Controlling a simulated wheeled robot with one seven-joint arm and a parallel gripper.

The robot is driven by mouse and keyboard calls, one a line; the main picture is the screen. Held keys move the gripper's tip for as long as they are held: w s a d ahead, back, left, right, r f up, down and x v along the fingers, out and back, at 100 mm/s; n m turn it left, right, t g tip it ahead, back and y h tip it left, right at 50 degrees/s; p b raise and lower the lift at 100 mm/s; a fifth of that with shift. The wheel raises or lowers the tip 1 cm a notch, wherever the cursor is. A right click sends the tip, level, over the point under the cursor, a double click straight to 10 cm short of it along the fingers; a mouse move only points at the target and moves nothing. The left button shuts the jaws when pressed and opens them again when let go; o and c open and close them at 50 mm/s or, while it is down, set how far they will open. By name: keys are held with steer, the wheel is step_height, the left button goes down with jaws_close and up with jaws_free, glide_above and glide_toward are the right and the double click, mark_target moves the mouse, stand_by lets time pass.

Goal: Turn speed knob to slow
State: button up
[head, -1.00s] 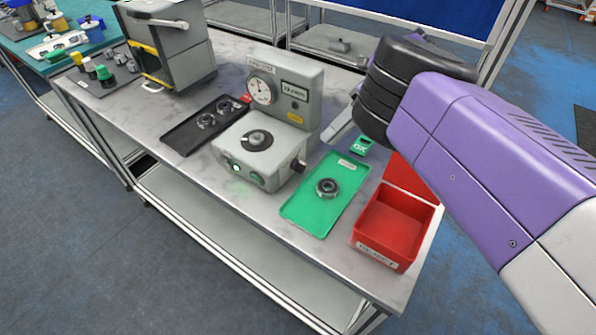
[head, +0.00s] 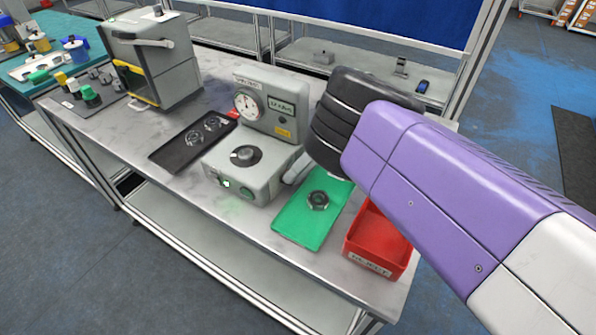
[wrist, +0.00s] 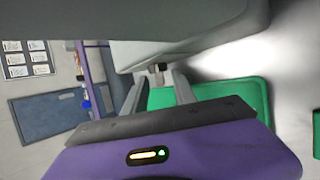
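A grey tester (head: 262,172) with a dial gauge stands on the bench in the head view. A dark round disc with a grey knob (head: 245,154) sits on its low front block. I cannot read any speed marking on it. My gripper (head: 296,170) is just right of the tester, mostly hidden behind my black wrist. In the wrist view my gripper (wrist: 160,82) shows two grey fingers apart with nothing clearly held. A small metallic part (wrist: 157,73) shows beyond the gap. A large grey body fills the top, close to the camera.
A green tray (head: 291,232) with a dark ring part lies below my wrist, and a red bin (head: 377,240) stands to its right. A black tray (head: 172,154) with parts lies left of the tester. A grey box machine (head: 160,58) and a knob panel (head: 72,102) are farther left.

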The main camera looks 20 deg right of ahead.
jaws_close()
